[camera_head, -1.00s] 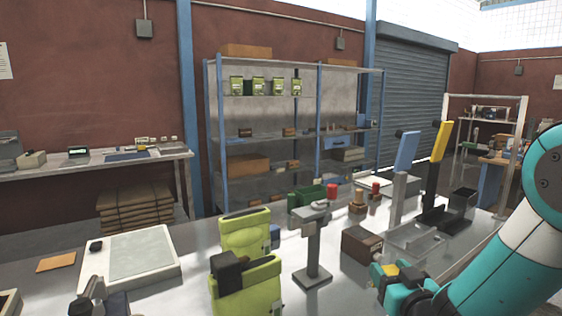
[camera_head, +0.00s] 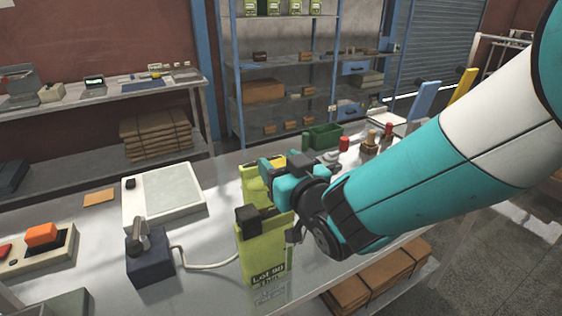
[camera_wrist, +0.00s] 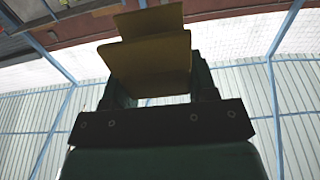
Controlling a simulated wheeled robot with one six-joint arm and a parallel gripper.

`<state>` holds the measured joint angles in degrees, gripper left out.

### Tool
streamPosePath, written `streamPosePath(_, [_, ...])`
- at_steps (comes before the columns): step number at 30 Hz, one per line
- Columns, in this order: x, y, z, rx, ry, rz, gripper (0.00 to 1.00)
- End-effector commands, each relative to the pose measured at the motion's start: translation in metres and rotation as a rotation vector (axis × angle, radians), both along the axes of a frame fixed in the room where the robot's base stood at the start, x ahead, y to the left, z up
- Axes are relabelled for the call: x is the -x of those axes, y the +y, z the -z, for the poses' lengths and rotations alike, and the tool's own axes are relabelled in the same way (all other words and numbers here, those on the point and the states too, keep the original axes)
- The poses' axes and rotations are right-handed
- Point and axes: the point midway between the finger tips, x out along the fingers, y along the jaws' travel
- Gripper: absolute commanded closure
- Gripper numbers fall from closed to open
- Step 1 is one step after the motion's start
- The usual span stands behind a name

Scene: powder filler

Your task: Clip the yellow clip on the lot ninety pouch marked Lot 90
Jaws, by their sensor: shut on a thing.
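The pouch marked Lot 90 (camera_head: 262,262) is yellow-green and stands upright at the front middle of the table, with its label facing me. A dark block (camera_head: 247,217) sits at its upper left edge. My gripper (camera_head: 272,172) is above and behind this pouch, near a second yellow-green pouch (camera_head: 250,190) that it partly hides. It is shut on the yellow clip (camera_wrist: 150,60), which fills the jaws in the wrist view. In the head view only a small yellow part of the clip (camera_head: 279,160) shows past the jaws.
A pale flat-topped device (camera_head: 165,195) stands left of the pouches. A dark blue box with a lever (camera_head: 148,262) and a cable are beside the Lot 90 pouch. A green bin (camera_head: 322,136) and red-topped items (camera_head: 344,144) are behind my gripper.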

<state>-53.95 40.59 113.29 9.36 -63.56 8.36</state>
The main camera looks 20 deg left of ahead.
Motion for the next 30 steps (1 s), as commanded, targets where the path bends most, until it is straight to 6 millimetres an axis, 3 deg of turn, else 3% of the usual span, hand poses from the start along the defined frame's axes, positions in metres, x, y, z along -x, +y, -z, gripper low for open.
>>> streamPosePath(14, [0.001, -0.002, 0.003, -0.001, 0.001, 0.001, 0.7])
streamPosePath(30, [0.001, -0.002, 0.03, -0.001, 0.001, 0.001, 0.7])
